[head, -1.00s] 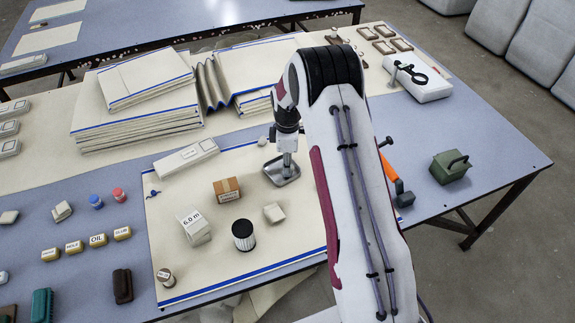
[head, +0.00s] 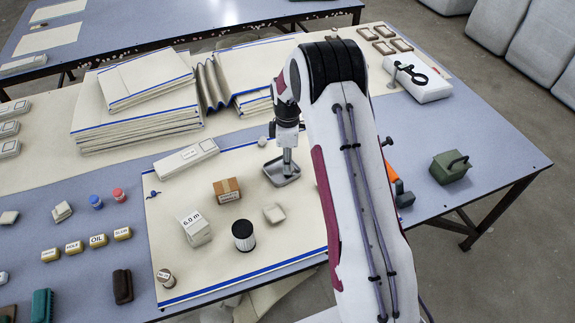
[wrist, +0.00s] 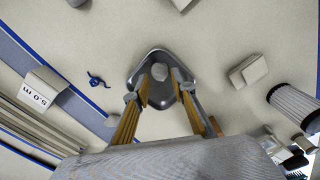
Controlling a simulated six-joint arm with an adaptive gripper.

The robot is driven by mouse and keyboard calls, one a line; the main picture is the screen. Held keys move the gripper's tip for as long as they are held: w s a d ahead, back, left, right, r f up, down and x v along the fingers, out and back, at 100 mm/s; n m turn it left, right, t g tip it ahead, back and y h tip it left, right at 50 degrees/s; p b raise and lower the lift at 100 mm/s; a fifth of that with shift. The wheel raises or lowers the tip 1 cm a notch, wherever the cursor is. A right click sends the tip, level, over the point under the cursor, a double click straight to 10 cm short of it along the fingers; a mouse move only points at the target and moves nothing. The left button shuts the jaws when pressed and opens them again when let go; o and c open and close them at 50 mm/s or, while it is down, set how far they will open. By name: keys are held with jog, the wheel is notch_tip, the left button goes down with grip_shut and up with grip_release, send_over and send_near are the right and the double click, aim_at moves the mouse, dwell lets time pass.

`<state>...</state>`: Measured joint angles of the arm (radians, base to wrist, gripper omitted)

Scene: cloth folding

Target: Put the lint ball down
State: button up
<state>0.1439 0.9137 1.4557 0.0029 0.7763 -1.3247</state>
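The lint ball (wrist: 160,72) looks like a small pale grey round lump in the wrist view. It sits between my fingertips and over the inside of the grey metal dish (wrist: 135,76). I cannot tell whether the lump touches the dish floor. In the head view my gripper (head: 286,172) is low at the dish (head: 283,182), on the cream cloth mat (head: 225,265). The fingertips are small there, and the lump between them cannot be made out.
A pale cube (head: 273,213), a brown box (head: 227,190), a 6.0 m box (head: 196,229) and a dark ribbed cylinder (head: 243,236) stand near the dish. A small grey round thing (head: 263,141) lies behind it. Folded cloth stacks (head: 140,125) are at the back left.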

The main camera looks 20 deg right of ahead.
notch_tip(320, 180, up, 10)
dwell(0.5)
jog(key=shift+f, duration=0.1)
dwell(0.4)
jog(key=s+a+r+m+t, duration=0.1)
jog(key=s+a+r+m, duration=0.2)
jog(key=s+r, duration=0.55)
jog(key=s+a+r+m+t, duration=0.25)
jog(key=s+r, duration=0.35)
jog(key=r, duration=0.6)
jog(key=s+a+r+m+t, duration=0.1)
jog(key=s+m, duration=0.3)
jog(key=s, duration=0.7)
jog(key=s+a+r+m+t, duration=0.1)
jog(key=s+m, duration=0.3)
jog(key=s, duration=0.7)
jog(key=shift+a+r, duration=0.2)
jog(key=shift+a, duration=0.3)
